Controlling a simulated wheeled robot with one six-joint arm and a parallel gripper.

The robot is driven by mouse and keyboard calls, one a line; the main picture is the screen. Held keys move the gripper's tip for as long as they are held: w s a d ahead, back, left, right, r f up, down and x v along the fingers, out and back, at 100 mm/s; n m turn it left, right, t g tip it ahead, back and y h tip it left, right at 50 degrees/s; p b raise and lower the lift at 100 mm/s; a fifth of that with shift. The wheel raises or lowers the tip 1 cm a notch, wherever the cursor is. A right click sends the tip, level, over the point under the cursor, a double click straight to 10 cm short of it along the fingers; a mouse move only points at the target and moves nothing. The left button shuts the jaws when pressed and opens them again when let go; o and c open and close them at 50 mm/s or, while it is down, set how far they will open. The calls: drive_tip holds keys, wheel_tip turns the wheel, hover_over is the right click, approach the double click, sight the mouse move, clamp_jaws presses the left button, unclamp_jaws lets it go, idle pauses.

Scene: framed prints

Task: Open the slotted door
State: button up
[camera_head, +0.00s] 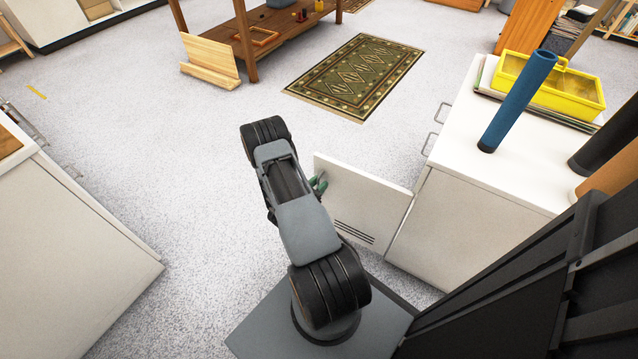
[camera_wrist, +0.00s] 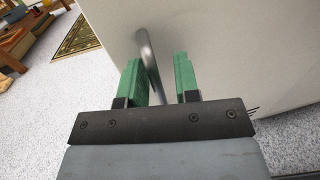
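The slotted door (camera_head: 372,208), a white panel with dark slots near its lower edge, stands swung out from the white cabinet (camera_head: 470,200) on the right. My gripper (camera_head: 319,184) is at the door's free-edge side, partly hidden by my arm in the head view. In the wrist view the door (camera_wrist: 235,50) fills the upper right. Its curved metal handle (camera_wrist: 150,55) lies between the two green fingers of my gripper (camera_wrist: 157,60), nearer the left finger. The fingers are apart, with a gap to the right of the handle.
A blue tube (camera_head: 518,100) and a yellow tray (camera_head: 550,85) stand on the cabinet top. Another white cabinet (camera_head: 70,235) is on the left. A green patterned rug (camera_head: 355,75) and a wooden table (camera_head: 270,38) are farther back. The carpet between is clear.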

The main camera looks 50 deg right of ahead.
drive_tip(key=shift+o, duration=0.3)
drive_tip(key=shift+w, duration=0.15)
drive_tip(key=shift+a, duration=0.55)
drive_tip(key=a+p, duration=0.2)
drive_tip(key=a, duration=1.1)
drive_tip(key=shift+w+d, duration=0.1)
drive_tip(key=a+r+m+g+y+p, duration=0.3)
drive_tip(key=r+m+p, duration=0.35)
drive_tip(key=r, duration=0.95)
drive_tip(key=a+r+m+g+y+p, duration=0.2)
drive_tip(key=r+m+y+p, duration=0.45)
drive_tip(key=r, duration=0.85)
drive_tip(key=s+a+r+m+t+y+p, duration=0.1)
drive_tip(key=a+r+t+y+p, duration=0.2)
drive_tip(key=r, duration=0.7)
drive_tip(key=s+a+r+m+t+y+p, duration=0.2)
drive_tip(key=a+r+p, duration=0.3)
drive_tip(key=r, duration=0.5)
drive_tip(key=s+a+r+m+t+y+p, duration=0.1)
drive_tip(key=a+r+t+y+p, duration=0.2)
drive_tip(key=r+p, duration=0.4)
wheel_tip(320, 180, up, 3)
drive_tip(key=shift+s+a+r+m+t+y+p, duration=0.1)
drive_tip(key=shift+s+a+m+t+y+p, duration=0.35)
drive_tip(key=shift+a, duration=0.4)
